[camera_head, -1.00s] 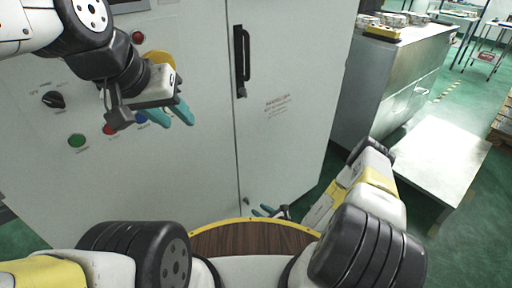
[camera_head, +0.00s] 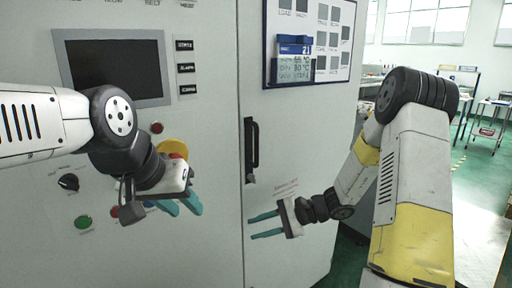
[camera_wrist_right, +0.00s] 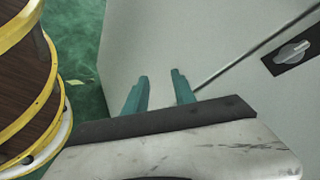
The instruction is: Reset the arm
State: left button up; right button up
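My left gripper (camera_head: 182,206) is in front of the control panel in the head view, near the coloured buttons, with its teal fingers pointing down and right. Its two fingers show apart with nothing between them. My right gripper (camera_head: 264,225) is in front of the cabinet door in the head view, below the black handle, its fingers pointing left. Its two teal fingers are apart and empty. They also show in the right wrist view (camera_wrist_right: 160,92), with a gap between them.
The grey cabinet (camera_head: 215,240) fills the left and middle, with a dark screen (camera_head: 115,72), a green button (camera_head: 83,222), a black knob (camera_head: 68,182) and a black door handle (camera_head: 251,150). A notice board (camera_head: 309,40) hangs on the door. Green floor (camera_head: 347,262) shows at right.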

jog(key=s+d+r+n+t+h, duration=0.2)
jog(key=s+d+r+n+h, duration=0.3)
jog(key=s+r, duration=0.4)
jog(key=s+d+r+n+t+h, duration=0.2)
jog(key=s+d+r+n+h, duration=0.3)
jog(key=s+d+r, duration=0.3)
notch_tip(320, 180, up, 4)
jog(key=shift+s+d+f+n+t+h, duration=0.15)
jog(key=shift+s+d+n+t+h, duration=0.2)
jog(key=shift+s, duration=0.45)
jog(key=shift+o, duration=0.5)
jog(key=shift+a, duration=0.15)
